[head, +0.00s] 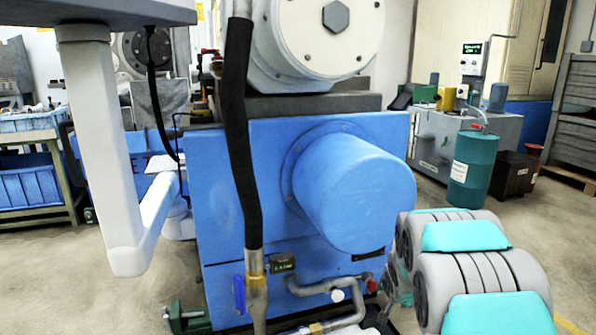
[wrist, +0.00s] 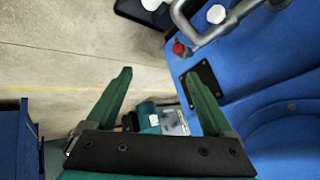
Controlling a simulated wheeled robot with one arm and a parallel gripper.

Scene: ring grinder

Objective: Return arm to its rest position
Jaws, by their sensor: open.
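My gripper (wrist: 165,97) shows in the wrist view with its two green fingers spread wide apart. It is open and nothing is between the fingers. Beyond the fingertips lie the concrete floor and the side of the blue machine (wrist: 245,45). In the head view my arm (head: 470,265), grey with teal covers, is at the lower right, in front of the blue machine (head: 240,190). The gripper itself cannot be made out in the head view.
A large blue cylinder (head: 355,190) juts from the machine close to my arm. A black hose (head: 240,130) and grey pipe (head: 325,287) run along its front. A teal drum (head: 472,168) stands at the right. Open floor (head: 565,225) lies right of my arm.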

